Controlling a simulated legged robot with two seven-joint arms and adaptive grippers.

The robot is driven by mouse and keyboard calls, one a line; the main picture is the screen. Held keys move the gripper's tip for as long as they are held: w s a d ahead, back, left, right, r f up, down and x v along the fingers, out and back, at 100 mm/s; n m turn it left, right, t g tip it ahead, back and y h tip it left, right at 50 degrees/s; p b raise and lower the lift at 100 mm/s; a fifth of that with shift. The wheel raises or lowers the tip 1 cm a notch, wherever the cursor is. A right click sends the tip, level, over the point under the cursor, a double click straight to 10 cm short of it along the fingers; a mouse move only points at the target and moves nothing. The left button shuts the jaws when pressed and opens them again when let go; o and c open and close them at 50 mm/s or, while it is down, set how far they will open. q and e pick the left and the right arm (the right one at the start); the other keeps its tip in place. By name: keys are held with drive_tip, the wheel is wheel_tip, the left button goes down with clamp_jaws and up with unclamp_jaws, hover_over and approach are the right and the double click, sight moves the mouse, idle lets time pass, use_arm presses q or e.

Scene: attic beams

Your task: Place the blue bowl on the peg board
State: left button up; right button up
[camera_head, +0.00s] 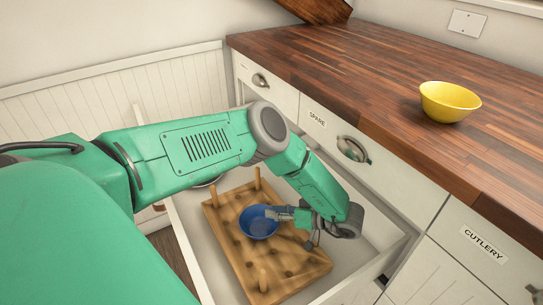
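The blue bowl (259,231) sits upright over the wooden peg board (228,247), among its pegs, and appears to rest on it. The peg board lies inside an open white drawer. My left gripper (292,229) is at the bowl's right side. One fingertip overlaps the bowl's right rim, and the other finger points down, apart from it, over the board. The fingers look spread. Whether the first finger touches the rim is hard to tell. My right gripper is not in view.
A yellow bowl (450,102) stands on the wooden counter (370,85). The open drawer (374,254) has raised walls around the board. Upright pegs (258,178) stand near the board's edges. Closed drawers, one labelled CUTLERY (484,243), are at the right.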

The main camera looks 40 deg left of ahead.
use_arm(q)
drive_tip(key=v, duration=0.5)
drive_tip(key=shift+w+a, duration=0.15)
drive_tip(key=shift+w, duration=0.1)
drive_tip(key=shift+d+r, duration=0.25)
drive_tip(key=shift+d, duration=0.4)
